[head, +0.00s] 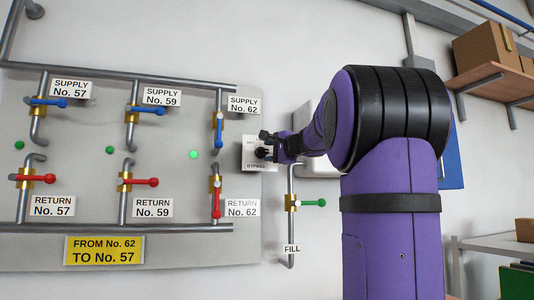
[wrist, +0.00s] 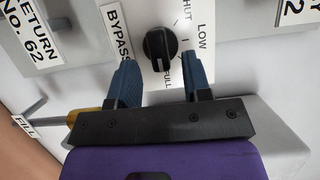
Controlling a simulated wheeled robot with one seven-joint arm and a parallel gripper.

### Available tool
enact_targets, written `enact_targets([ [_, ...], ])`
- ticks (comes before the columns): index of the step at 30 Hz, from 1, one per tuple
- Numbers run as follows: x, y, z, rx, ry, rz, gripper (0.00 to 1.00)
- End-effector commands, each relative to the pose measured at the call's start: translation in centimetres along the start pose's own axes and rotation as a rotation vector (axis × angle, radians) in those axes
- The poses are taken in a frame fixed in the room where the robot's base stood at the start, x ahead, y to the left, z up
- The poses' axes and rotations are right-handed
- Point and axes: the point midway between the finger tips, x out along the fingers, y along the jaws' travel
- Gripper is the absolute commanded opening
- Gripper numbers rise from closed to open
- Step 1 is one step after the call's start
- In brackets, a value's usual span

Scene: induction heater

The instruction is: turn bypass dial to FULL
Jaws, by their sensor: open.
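The bypass dial is a round black knob (wrist: 160,47) with a raised ridge, on a white plate (wrist: 185,14) marked BYPASS, SHUT, LOW and FULL. In the wrist view the ridge lies roughly along the line toward the FULL lettering. I cannot tell which end is the pointer. My gripper (wrist: 162,66) is open, with one blue finger on each side of the knob's lower part and visible gaps to it. In the head view, my gripper (head: 268,146) is at the bypass plate (head: 251,142) and partly hides the dial.
Left of the plate is the grey panel (head: 100,105) with blue supply valves and red return valves. A green-handled fill valve (head: 312,203) on a vertical pipe is close below my gripper. A shelf with boxes (head: 485,46) is at upper right.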

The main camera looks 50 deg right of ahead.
Motion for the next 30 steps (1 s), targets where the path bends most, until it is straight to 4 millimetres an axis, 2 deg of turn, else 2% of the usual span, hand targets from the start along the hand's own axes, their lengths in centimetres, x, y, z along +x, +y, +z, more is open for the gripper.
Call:
enact_targets([
  [6, -4.4, -0.1, 0.0, 0.000, 0.001, -0.003, 0.45],
  [13, -7.7, 0.0, 0.1, 0.000, 0.000, -0.001, 0.45],
  [19, -8.7, 0.0, 0.1, 0.001, -0.002, -0.001, 0.45],
  [30, -8.7, 0.0, 0.1, 0.000, -0.001, 0.000, 0.45],
])
